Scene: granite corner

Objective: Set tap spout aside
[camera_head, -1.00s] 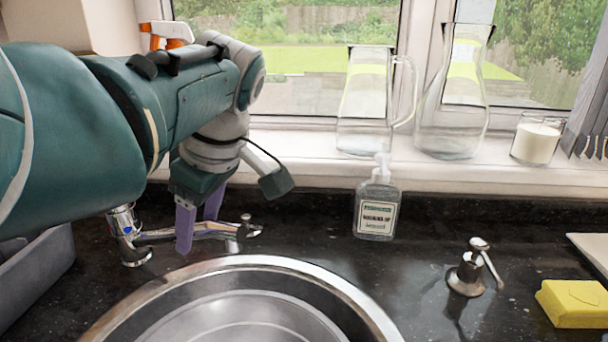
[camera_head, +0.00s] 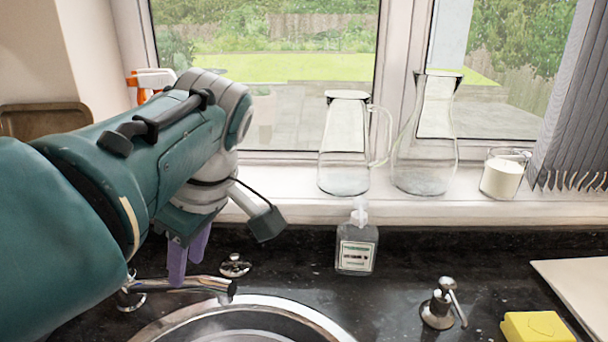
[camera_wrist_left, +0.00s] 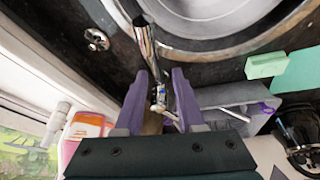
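The chrome tap spout (camera_head: 205,284) runs from its base (camera_head: 130,298) at the left toward the back rim of the round steel sink (camera_head: 290,305). In the left wrist view the spout (camera_wrist_left: 148,50) runs between my finger pads, with the sink rim (camera_wrist_left: 215,45) beyond. My left gripper (camera_head: 188,268), with purple fingers, is open and straddles the spout: one finger is in front, the other behind. In the left wrist view a gap shows between the fingers (camera_wrist_left: 159,80). Whether either finger touches the spout I cannot tell. My right gripper is not in view.
A tap knob (camera_head: 235,265) stands behind the spout's end. A soap bottle (camera_head: 356,255) stands behind the sink. A chrome dispenser (camera_head: 440,308) and yellow sponge (camera_head: 538,327) are at the right. Glass jugs (camera_head: 345,150) and a candle (camera_head: 503,175) stand on the sill.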

